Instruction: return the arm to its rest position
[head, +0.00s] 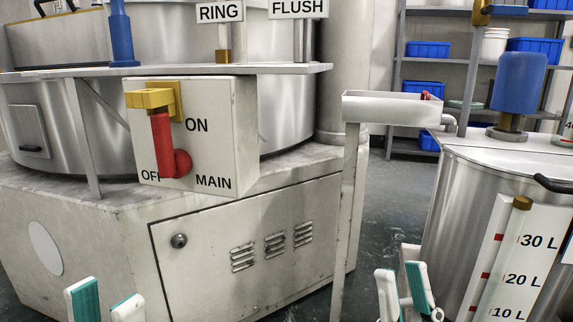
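My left gripper (105,303) is at the bottom left edge, its two teal-padded fingers apart with nothing between them. My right gripper (402,292) is at the bottom, right of centre; its fingers stand apart and look empty. Both grippers are cut off by the lower edge, and neither touches anything that I can see. Most of both arms is out of view.
A white switch box (222,125) marked ON, OFF and MAIN has a red handle (164,140) pointing down beside OFF. Behind is a machine cabinet (250,235). A metal trough (390,108) on a post stands mid-right. A steel tank (465,200) with a litre scale (515,265) is close right.

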